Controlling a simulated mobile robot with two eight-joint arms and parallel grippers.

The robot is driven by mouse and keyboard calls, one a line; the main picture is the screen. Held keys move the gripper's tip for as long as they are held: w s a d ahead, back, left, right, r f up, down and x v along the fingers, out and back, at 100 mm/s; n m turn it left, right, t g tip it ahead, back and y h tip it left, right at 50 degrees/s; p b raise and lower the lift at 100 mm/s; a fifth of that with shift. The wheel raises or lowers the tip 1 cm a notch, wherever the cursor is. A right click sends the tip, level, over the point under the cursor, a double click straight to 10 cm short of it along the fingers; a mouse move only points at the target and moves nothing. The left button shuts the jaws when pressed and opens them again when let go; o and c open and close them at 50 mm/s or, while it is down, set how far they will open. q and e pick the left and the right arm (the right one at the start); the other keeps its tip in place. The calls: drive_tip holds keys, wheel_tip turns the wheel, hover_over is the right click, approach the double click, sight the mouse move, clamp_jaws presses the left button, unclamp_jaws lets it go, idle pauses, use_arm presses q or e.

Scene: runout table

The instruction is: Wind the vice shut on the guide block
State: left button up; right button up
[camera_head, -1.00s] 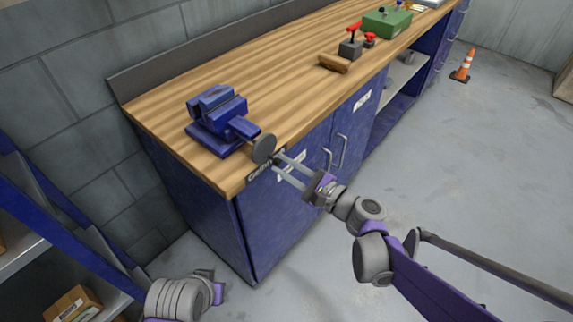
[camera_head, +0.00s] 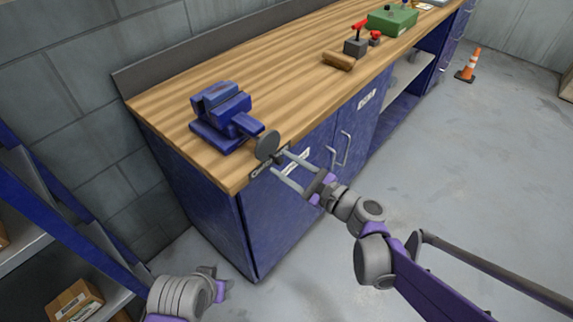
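The blue vice (camera_head: 222,115) stands on the near left end of the wooden workbench (camera_head: 255,80). Its round grey handwheel (camera_head: 268,145) juts out past the bench's front edge. My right gripper (camera_head: 279,162) is at the handwheel, its two long fingers spread apart with a gap between them. I cannot tell whether the fingertips touch the wheel. No block can be made out between the vice jaws from here. My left arm (camera_head: 188,294) shows at the bottom left, away from the bench; its fingers are not clearly seen.
A wooden piece (camera_head: 339,61), a grey block with a red handle (camera_head: 356,45) and a green box (camera_head: 391,21) stand farther along the bench. Blue cabinet doors with handles (camera_head: 344,148) lie below. An orange cone (camera_head: 468,66) stands on the open floor. A shelf (camera_head: 25,240) is at left.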

drive_tip(key=n, duration=0.3)
drive_tip(key=shift+p, duration=0.3)
drive_tip(key=n, duration=0.5)
drive_tip(key=shift+p, duration=0.35)
drive_tip(key=n, duration=0.3)
drive_tip(key=n+p, duration=0.1)
drive_tip(key=n, duration=0.3)
drive_tip(key=n+p, duration=0.1)
drive_tip(key=n, duration=0.9)
drive_tip(key=shift+p, duration=0.3)
